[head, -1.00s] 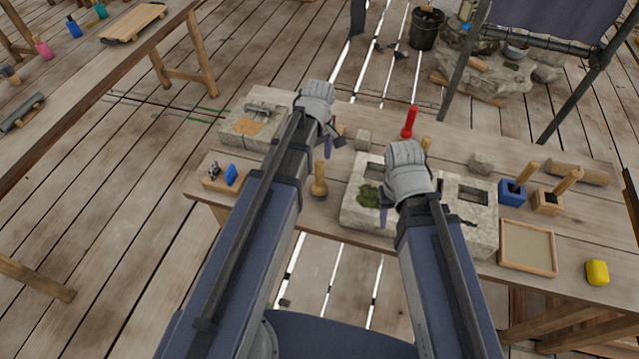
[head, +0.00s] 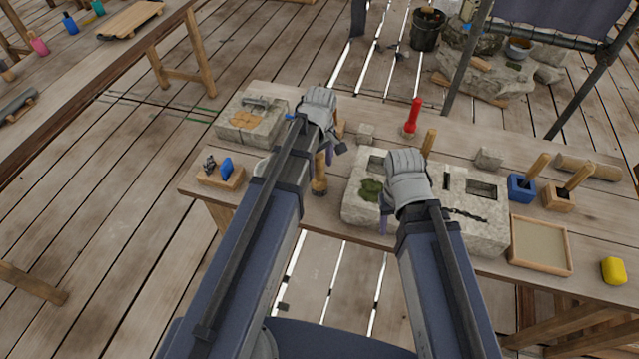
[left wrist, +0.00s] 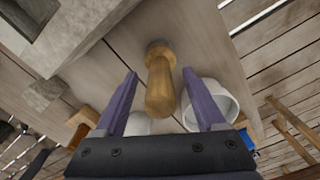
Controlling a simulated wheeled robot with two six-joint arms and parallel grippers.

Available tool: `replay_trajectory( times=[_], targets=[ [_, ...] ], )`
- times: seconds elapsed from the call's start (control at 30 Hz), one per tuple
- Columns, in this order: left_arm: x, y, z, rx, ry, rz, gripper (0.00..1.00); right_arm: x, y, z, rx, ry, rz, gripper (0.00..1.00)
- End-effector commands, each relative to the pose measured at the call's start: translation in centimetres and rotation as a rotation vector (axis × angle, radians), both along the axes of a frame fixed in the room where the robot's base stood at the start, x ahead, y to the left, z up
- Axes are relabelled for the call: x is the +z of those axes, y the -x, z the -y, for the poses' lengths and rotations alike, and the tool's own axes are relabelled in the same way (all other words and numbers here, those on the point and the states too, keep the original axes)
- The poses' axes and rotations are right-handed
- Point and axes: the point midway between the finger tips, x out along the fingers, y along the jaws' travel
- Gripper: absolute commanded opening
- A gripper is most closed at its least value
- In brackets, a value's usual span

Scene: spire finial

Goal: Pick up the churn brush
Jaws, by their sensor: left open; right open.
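A wooden-handled tool that looks like the churn brush (head: 319,183) stands upright on the workbench, left of the stone block, partly covered by my left arm in the head view. In the left wrist view its rounded wooden handle (left wrist: 160,85) points toward the camera, with a darker collar at its far end. My left gripper (head: 331,155) is open. In the left wrist view its purple fingers (left wrist: 158,80) lie either side of the handle, with visible gaps. My right gripper (head: 384,215) is open over the stone block, away from the brush; its fingers are partly hidden.
The stone block (head: 455,225) with recesses holds green material. A white cup (left wrist: 212,100) is close beside the handle in the wrist view. A red-handled tool (head: 413,115), a blue holder (head: 521,187), a framed tray (head: 540,245) and a yellow block (head: 613,270) share the bench (head: 330,222).

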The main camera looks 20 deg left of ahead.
Motion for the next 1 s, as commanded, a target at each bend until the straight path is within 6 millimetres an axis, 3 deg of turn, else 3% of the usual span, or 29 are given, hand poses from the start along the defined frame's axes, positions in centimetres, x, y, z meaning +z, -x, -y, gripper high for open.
replay_trajectory(
  times=[0.03,0.1,0.4,1.0],
  targets=[
    [-1.25,0.01,0.00,0.000,0.000,0.000,0.72,-1.25,0.00,0.00,0.000,0.000,0.000,0.50],
    [-1.67,0.02,-0.01,0.000,0.000,0.000,0.72,-1.67,0.00,0.00,0.000,0.000,0.000,0.50],
    [-1.56,0.02,-0.01,0.000,0.000,0.000,0.70,-1.56,0.00,0.00,0.000,0.000,0.000,0.50],
    [-1.57,0.02,-0.01,0.000,0.000,0.000,0.02,-1.57,0.00,0.00,0.000,0.000,0.000,0.50]
  ],
)
